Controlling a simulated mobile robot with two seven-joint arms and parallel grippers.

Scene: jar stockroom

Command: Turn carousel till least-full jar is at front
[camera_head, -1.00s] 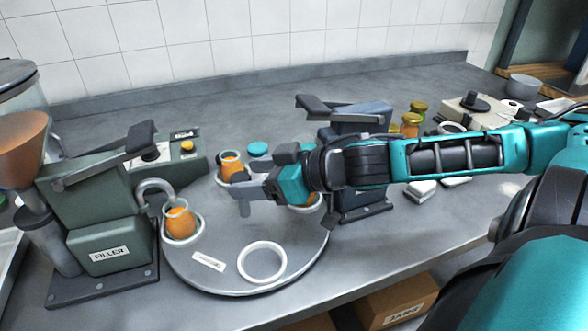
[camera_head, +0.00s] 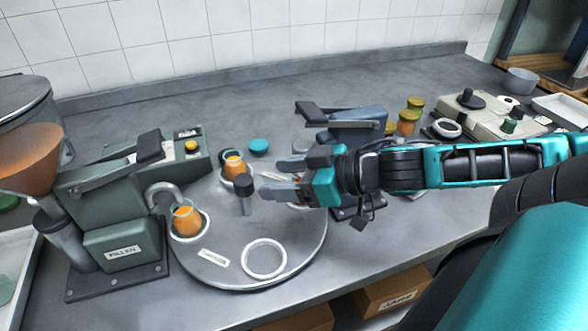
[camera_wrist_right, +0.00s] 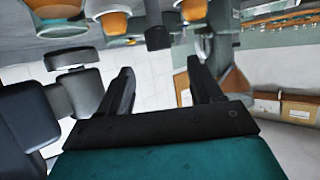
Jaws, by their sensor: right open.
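The round grey carousel (camera_head: 222,262) has a dark upright post (camera_head: 244,195) near its middle. An empty white ring (camera_head: 264,259) is at its front. An orange-filled jar (camera_head: 187,219) stands in the left ring under the filler spout, and another orange jar (camera_head: 234,168) stands in the back ring. The right-hand position is mostly hidden by my right gripper (camera_head: 272,178). That gripper is open and empty, above the carousel to the right of the post and apart from it. Its open fingers (camera_wrist_right: 160,85) show in the right wrist view. Exact fill levels are hard to compare. My left gripper is not in view.
The green filler (camera_head: 122,235) stands close at the carousel's left. A blue-grey machine (camera_head: 352,125) stands behind my right gripper. Several jars (camera_head: 407,122) with yellowish lids are beyond it. A teal lid (camera_head: 259,146) lies behind the carousel. The counter's front right is clear.

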